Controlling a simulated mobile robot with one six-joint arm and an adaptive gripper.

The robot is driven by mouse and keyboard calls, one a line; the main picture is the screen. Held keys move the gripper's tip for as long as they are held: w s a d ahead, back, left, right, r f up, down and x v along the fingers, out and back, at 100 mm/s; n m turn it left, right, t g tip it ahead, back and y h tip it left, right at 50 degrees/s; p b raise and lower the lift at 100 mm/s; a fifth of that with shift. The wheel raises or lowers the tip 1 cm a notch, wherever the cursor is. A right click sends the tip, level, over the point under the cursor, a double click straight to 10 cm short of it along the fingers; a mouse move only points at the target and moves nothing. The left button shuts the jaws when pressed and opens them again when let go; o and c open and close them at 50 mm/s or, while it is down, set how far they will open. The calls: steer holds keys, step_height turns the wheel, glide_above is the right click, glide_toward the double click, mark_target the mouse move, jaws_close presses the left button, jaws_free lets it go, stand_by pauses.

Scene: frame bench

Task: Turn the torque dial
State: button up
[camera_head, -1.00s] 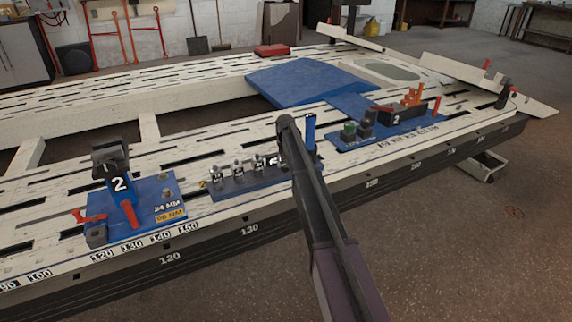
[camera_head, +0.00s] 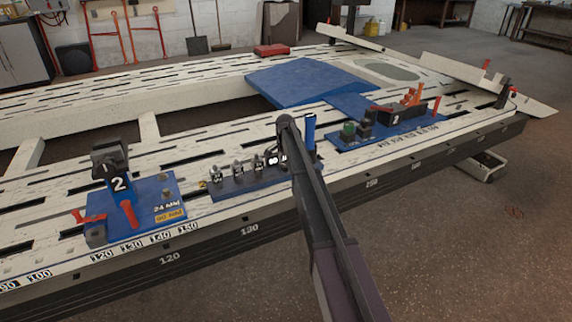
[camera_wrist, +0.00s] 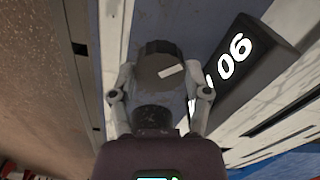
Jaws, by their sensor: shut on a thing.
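In the wrist view the torque dial (camera_wrist: 158,50) is a dark round knob with a short white mark on its grey face. The mark slants slightly, up to the right. My gripper (camera_wrist: 161,78) has one finger on each side of the dial and is shut on it. A black block with the white digits "06" as seen here (camera_wrist: 235,55) lies just right of the dial. In the head view my dark arm reaches over the bench edge and hides the dial and the fingers.
In the head view a rack of several labelled sockets (camera_head: 238,178) stands left of my arm. A blue upright handle (camera_head: 310,131) stands close behind my arm. Blue fixture plates lie left (camera_head: 150,195) and right (camera_head: 345,142) on the slotted white bench (camera_head: 60,180).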

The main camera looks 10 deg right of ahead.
steer(key=shift+w, duration=0.15)
stand_by(0.3)
steer(key=o, duration=1.1)
steer(key=shift+o, duration=0.2)
